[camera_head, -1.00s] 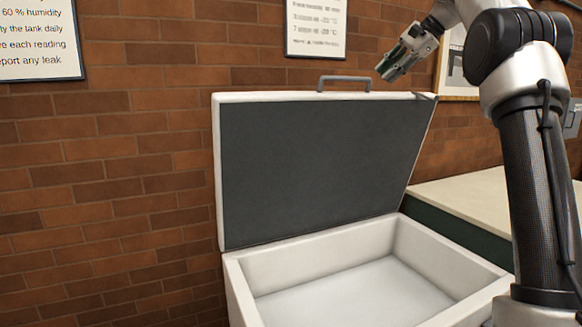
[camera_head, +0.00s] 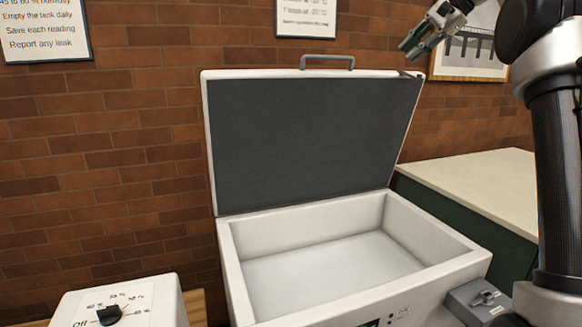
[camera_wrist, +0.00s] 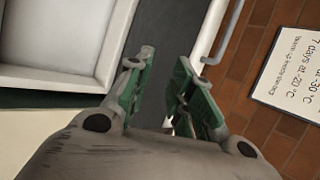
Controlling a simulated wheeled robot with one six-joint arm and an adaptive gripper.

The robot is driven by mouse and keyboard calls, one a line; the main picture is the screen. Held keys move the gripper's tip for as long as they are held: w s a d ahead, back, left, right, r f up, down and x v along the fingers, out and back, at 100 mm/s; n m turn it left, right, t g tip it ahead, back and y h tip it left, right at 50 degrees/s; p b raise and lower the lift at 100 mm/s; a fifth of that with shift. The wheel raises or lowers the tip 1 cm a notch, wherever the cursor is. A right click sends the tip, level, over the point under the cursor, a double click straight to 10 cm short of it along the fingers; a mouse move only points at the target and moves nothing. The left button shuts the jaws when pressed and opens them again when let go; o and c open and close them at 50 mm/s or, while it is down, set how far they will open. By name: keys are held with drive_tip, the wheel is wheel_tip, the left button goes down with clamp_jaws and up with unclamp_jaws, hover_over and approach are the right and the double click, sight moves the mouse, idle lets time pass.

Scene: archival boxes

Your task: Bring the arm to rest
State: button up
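My gripper (camera_head: 432,32) is at the upper right in the head view, in the air to the right of and above the raised lid's top corner. In the wrist view its two green-padded fingers (camera_wrist: 160,95) stand apart with nothing between them, so it is open and empty. My arm rises along the right edge of the head view.
A white chest (camera_head: 228,262) stands with its dark-lined lid (camera_head: 310,145) open and its inside empty. A pale-topped counter (camera_head: 480,188) is at right. A white box with a dial (camera_head: 160,298) is at lower left. Signs (camera_head: 305,18) hang on the brick wall.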

drive_tip(key=s+d+f+n+g+h, duration=0.1)
drive_tip(key=s+d+f+n+h, duration=0.15)
drive_tip(key=f, duration=0.45)
drive_tip(key=s+d+f+n+h, duration=0.1)
drive_tip(key=d+f, duration=0.2)
drive_tip(key=f, duration=0.3)
drive_tip(key=s+a+f+n+h, duration=0.1)
drive_tip(key=s+f, duration=0.4)
drive_tip(key=s, duration=0.8)
drive_tip(key=s+a+f+n+h, duration=0.1)
drive_tip(key=s+f+n, duration=0.3)
drive_tip(key=s, duration=0.9)
drive_tip(key=s+a+f+n+h, duration=0.1)
drive_tip(key=s+f+n, duration=0.2)
drive_tip(key=s+f, duration=0.4)
drive_tip(key=shift+s, duration=3.4)
